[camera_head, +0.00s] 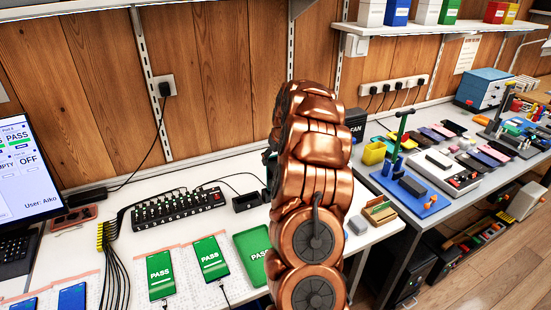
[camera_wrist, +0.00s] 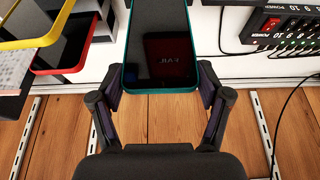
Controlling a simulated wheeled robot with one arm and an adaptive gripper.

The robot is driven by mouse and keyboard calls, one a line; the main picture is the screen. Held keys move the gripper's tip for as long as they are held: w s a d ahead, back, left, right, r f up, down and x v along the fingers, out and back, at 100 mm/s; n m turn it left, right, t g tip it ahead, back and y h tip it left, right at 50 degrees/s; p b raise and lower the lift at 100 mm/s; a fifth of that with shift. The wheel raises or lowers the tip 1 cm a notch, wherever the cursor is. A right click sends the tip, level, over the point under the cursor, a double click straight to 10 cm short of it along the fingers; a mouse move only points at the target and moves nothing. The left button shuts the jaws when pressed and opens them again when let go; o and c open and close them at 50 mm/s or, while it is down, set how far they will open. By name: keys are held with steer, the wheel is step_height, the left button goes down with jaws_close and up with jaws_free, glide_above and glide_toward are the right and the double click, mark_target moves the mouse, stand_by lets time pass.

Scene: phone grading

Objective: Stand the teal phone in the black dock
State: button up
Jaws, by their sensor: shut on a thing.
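The teal phone (camera_wrist: 160,50) is in the wrist view, with a teal rim and a dark screen showing faint red upside-down text. My gripper (camera_wrist: 160,84) is shut on it, one finger at each long side near its lower end in that view. The phone's far end runs out of the picture. The black dock (camera_head: 247,201) stands on the white bench just left of my arm in the head view. In the head view my arm hides the gripper and nearly all the phone.
A black hub (camera_head: 176,208) with cables stands left of the dock. Green PASS phones (camera_head: 160,274) and a green tray (camera_head: 252,252) lie in front. In the wrist view, red-edged (camera_wrist: 68,38) and yellow-edged (camera_wrist: 30,22) items are close on the left.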

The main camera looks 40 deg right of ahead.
mark_target(276, 164)
steer(key=shift+f+b, duration=0.4)
steer(key=shift+f, duration=0.15)
stand_by(0.4)
steer(key=shift+f, duration=0.4)
steer(key=shift+f+b, duration=0.25)
steer(key=shift+b, duration=0.2)
steer(key=shift+f, duration=0.35)
steer(key=shift+f+b, duration=0.2)
steer(key=shift+b, duration=0.2)
steer(key=o, duration=1.7)
steer(key=shift+r, duration=0.1)
